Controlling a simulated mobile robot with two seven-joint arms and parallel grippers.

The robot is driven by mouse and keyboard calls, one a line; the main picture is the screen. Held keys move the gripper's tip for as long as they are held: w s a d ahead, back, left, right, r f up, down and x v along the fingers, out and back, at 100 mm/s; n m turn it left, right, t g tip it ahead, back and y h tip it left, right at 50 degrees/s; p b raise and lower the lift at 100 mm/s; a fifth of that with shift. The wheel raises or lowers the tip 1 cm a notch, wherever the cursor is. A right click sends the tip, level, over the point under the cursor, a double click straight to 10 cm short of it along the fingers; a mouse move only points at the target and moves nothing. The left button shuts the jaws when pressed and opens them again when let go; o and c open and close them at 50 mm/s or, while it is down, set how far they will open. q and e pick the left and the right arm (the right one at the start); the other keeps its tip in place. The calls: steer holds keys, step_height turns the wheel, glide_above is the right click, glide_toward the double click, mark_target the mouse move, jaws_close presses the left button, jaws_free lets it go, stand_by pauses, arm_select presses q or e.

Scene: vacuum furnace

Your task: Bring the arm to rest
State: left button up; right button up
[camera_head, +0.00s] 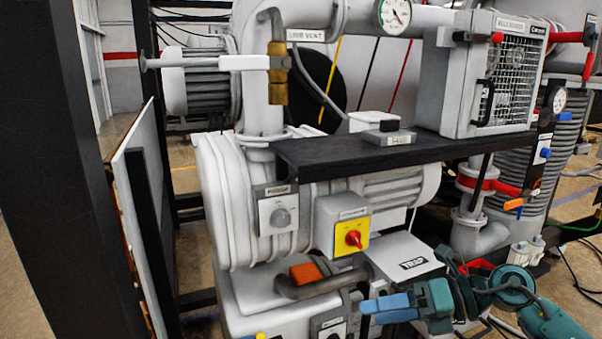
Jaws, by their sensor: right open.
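My right arm, teal and grey (545,318), comes in from the lower right corner. Its gripper (385,308), with blue fingers pointing left, is at the bottom of the view, in front of the pump's lower part. The gripper is open, and I see nothing held in it. It shows just right of a dark curved handle with an orange part (308,273) and below the white TRAP box (408,256). I cannot tell whether it touches anything. My left arm and gripper are not in view.
A large white pump (222,205) fills the middle, with a yellow box and red knob (354,238). A black shelf (400,152) carries a caged white unit (460,90). Pipes and a red-handled valve (490,187) stand on the right. A dark post (60,170) stands at left.

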steer(key=s+a+r+m+t+y+p, duration=0.25)
steer(key=a+r+m+t+y, duration=0.2)
steer(key=m, duration=0.25)
arm_select(q)
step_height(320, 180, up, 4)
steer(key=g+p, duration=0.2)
steer(key=p, duration=0.7)
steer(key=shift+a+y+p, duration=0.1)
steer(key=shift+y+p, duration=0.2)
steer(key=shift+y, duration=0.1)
arm_select(e)
steer(key=s+d+f+m+t+h, duration=0.1)
steer(key=s+f+m+h, duration=0.6)
steer(key=m, duration=0.8)
steer(key=s+d+f+m+t+h, duration=0.2)
steer(key=s+f+m+h, duration=0.5)
steer(key=m, duration=0.8)
step_height(320, 180, down, 3)
steer(key=shift+s+d+r, duration=0.15)
steer(key=shift+s+d, duration=0.4)
steer(key=shift+d, duration=0.25)
steer(key=shift+h, duration=0.25)
